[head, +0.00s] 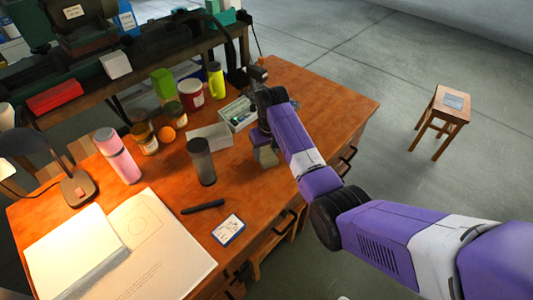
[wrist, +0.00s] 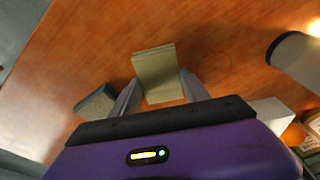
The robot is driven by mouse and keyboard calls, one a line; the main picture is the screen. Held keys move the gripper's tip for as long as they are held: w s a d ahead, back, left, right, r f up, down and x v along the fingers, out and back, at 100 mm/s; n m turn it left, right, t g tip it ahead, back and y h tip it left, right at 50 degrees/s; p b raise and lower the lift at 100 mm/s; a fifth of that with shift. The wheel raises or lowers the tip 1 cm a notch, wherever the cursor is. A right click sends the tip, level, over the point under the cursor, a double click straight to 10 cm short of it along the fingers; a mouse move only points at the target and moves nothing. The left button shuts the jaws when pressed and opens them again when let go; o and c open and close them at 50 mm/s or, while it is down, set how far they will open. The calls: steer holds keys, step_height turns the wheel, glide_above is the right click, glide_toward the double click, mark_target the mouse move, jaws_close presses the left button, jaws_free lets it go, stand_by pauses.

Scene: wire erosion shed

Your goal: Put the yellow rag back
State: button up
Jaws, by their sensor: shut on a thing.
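The yellow rag (wrist: 158,75) is a pale, dull-yellow folded pad between my two fingers in the wrist view. In the head view the rag (head: 266,156) shows just under my gripper, over the right part of the wooden desk (head: 325,95). My gripper (wrist: 160,86) is shut on it and points down at the desk top. I cannot tell whether the rag touches the desk. In the head view the fingers (head: 265,142) are partly hidden by my wrist.
A dark tumbler (head: 201,162) stands left of my gripper. A box with small items (head: 238,113) is behind it, with an orange (head: 167,134), jars and a red-white tin (head: 191,95) farther left. A pen (head: 203,207) and card (head: 229,230) lie in front. The desk's right end is clear.

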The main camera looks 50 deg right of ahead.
mark_target(269, 157)
steer(key=shift+f, duration=0.45)
steer(key=o, duration=1.2)
steer(key=shift+f, duration=0.1)
steer(key=r, duration=0.4)
steer(key=s+r, duration=0.1)
steer(key=r, duration=0.7)
steer(key=shift+s+a+r, duration=0.1)
steer(key=shift+s+a, duration=0.2)
steer(key=shift+s, duration=0.05)
